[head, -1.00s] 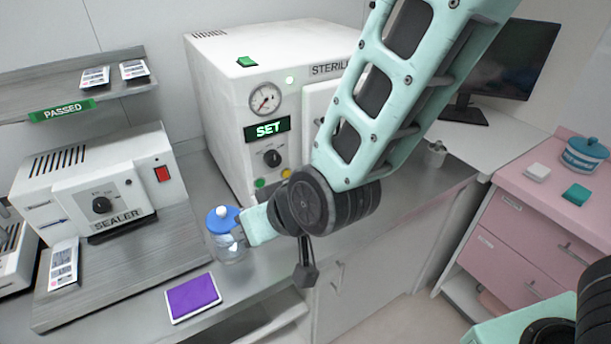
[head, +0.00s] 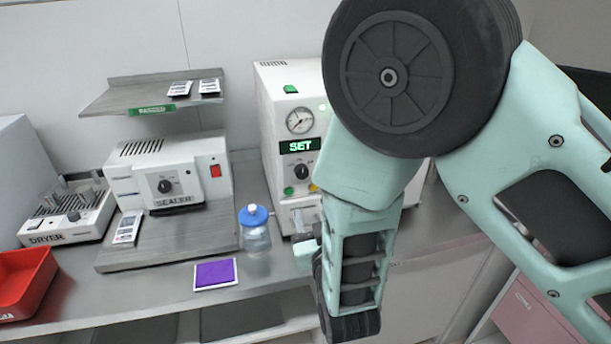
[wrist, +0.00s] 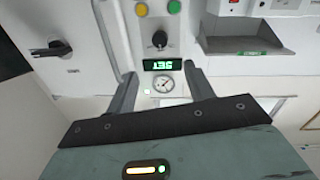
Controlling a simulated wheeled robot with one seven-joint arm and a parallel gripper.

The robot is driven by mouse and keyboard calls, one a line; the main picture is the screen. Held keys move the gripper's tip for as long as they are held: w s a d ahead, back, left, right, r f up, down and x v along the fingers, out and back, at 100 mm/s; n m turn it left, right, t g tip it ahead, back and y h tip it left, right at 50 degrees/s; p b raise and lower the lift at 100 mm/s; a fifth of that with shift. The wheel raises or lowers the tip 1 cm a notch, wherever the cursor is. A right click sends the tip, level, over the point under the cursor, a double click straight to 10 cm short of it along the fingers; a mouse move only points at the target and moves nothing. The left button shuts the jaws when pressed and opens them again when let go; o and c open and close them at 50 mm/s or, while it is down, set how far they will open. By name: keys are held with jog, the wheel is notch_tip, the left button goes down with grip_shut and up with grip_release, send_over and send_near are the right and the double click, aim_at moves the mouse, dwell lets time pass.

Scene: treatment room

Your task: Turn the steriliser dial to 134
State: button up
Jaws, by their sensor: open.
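The steriliser (head: 274,125) is a white box on the counter, partly hidden by my arm in the head view. Its black dial (head: 302,172) sits below a green-lit display (head: 300,146) reading SET. The wrist view shows the front upside down, with the dial (wrist: 159,40), the display (wrist: 162,64) and a round gauge (wrist: 163,84). My gripper (wrist: 160,70) is open and empty, its two fingers spread either side of the display in the picture. The dial appears beyond the fingertips, and nothing is between the jaws. I cannot read the dial's setting.
A blue-lidded jar (head: 255,232) stands just left of my forearm. A purple pad (head: 215,274) lies near the counter's front edge. The sealer (head: 172,175) is left of the steriliser, under a shelf (head: 120,95). A red tray (head: 22,285) is at far left.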

aim_at(303, 174)
jog(key=p+x, duration=0.4)
jog(key=x, duration=0.9)
jog(key=shift+w+p, duration=0.35)
jog(key=c, duration=1)
